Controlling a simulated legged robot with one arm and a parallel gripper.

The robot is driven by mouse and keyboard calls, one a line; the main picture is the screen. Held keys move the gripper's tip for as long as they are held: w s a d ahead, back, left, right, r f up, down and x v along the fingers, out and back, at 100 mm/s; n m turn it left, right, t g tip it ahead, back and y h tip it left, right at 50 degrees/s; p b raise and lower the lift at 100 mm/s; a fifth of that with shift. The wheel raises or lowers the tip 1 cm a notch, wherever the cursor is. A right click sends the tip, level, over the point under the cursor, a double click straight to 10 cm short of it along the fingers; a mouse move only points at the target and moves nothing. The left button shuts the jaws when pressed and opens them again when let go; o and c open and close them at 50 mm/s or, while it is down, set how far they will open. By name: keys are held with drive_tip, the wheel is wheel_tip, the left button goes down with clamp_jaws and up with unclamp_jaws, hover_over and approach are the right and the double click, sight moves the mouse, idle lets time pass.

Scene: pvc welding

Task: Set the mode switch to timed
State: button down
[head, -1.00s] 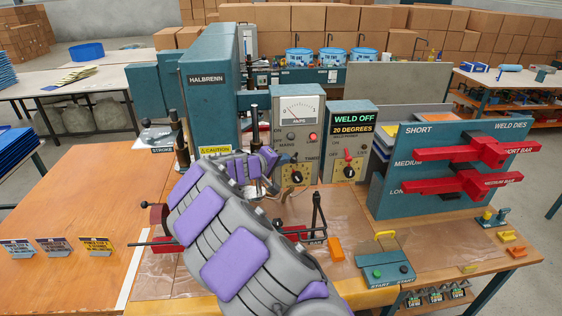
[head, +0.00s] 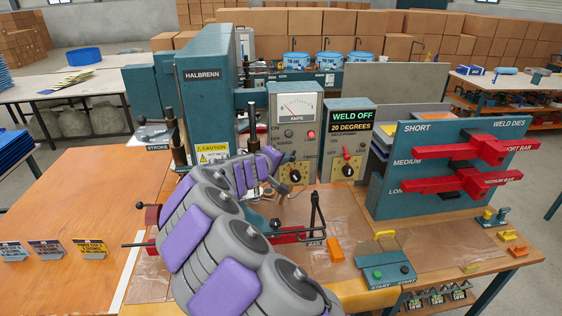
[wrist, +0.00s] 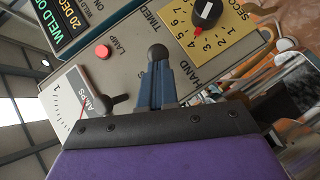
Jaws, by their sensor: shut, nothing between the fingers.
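The grey control box (head: 297,122) with an AMPS gauge stands behind my arm in the head view. In the wrist view its panel shows turned sideways, with the TIMED label near the top and the HAND label lower down. A dark ball knob (wrist: 157,51), apparently the mode switch's, shows just past my fingertips on the TIMED side. Its lever is hidden, so I cannot tell its exact lean. My gripper (wrist: 159,72) is shut and empty, its blue fingers close to the panel between the labels. I cannot tell if they touch the knob.
The power switch (wrist: 118,101), the red lamp (wrist: 103,51) and the seconds dial (wrist: 207,13) are close around my fingers. A second box (head: 347,140) reading WELD OFF stands to the right. The press (head: 209,95) stands to the left. A die rack (head: 420,200) is farther right.

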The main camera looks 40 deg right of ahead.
sight(294, 158)
drive_tip(key=shift+s+d+n+t+b, duration=0.1)
drive_tip(key=shift+s+n+t+b, duration=0.2)
drive_tip(key=shift+n+t+b, duration=0.15)
drive_tip(key=shift+s+d+b, duration=0.25)
drive_tip(key=shift+s+b, duration=0.15)
drive_tip(key=shift+b, duration=0.5)
drive_tip(key=shift+s+d+b, duration=0.15)
drive_tip(key=shift+s+b, duration=0.1)
drive_tip(key=shift+b, duration=0.1)
drive_tip(key=shift+s+d+b, duration=0.3)
drive_tip(key=shift+s+b, duration=0.1)
drive_tip(key=shift+b, duration=0.05)
drive_tip(key=shift+s+d+b, duration=0.5)
drive_tip(key=shift+s+d, duration=0.05)
drive_tip(key=shift+d, duration=0.2)
drive_tip(key=shift+w, duration=0.15)
drive_tip(key=shift+w+a, duration=0.15)
drive_tip(key=shift+w, duration=0.5)
